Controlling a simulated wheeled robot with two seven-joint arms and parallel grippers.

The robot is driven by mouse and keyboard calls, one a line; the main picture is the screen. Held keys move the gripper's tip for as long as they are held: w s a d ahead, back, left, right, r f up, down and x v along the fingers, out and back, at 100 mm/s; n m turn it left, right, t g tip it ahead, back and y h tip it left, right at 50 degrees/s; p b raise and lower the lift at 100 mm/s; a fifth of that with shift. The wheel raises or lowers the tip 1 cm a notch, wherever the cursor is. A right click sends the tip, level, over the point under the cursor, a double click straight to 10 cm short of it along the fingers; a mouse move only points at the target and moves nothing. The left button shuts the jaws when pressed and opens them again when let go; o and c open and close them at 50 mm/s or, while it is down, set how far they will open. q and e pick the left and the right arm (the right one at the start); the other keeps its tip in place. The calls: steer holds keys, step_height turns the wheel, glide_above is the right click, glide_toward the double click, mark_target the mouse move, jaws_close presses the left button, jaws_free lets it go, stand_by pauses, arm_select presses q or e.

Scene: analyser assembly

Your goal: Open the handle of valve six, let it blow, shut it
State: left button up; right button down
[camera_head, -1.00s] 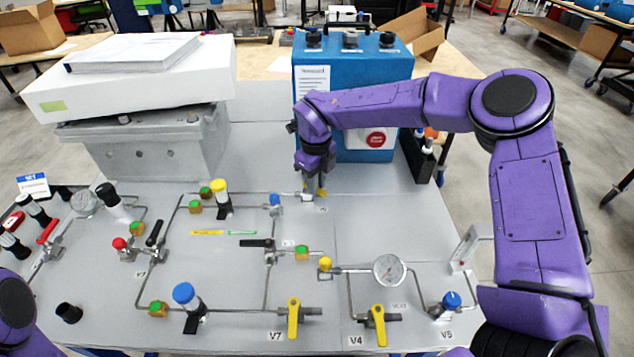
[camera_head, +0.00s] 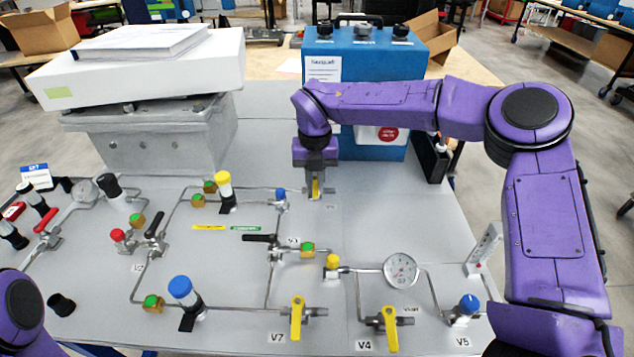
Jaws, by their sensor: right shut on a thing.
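The valve at the back middle of the panel has a yellow handle (camera_head: 315,188), with a small label below it too small to read. I take it for valve six. My right gripper (camera_head: 315,184) points down from above and is shut on this yellow handle, hiding much of it and the valve body. The handle's exact angle is hard to tell. A pipe runs from the blue-capped fitting (camera_head: 280,195) toward this valve. My left gripper is out of view; only a purple part of my left arm shows at the lower left edge.
Yellow-handled valves V7 (camera_head: 297,318) and V4 (camera_head: 390,328) stand at the front, with a pressure gauge (camera_head: 401,270) behind V4. A blue box (camera_head: 365,80) stands behind my right gripper. A white box (camera_head: 150,75) with papers rests on a grey block. Right of the valve the panel is clear.

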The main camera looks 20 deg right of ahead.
mark_target(314, 186)
steer(key=shift+w+a+r+m, duration=0.1)
steer(key=shift+m, duration=0.4)
steer(key=c, duration=1.1)
jaws_free()
step_height(314, 186, up, 10)
steer(key=shift+r, duration=0.2)
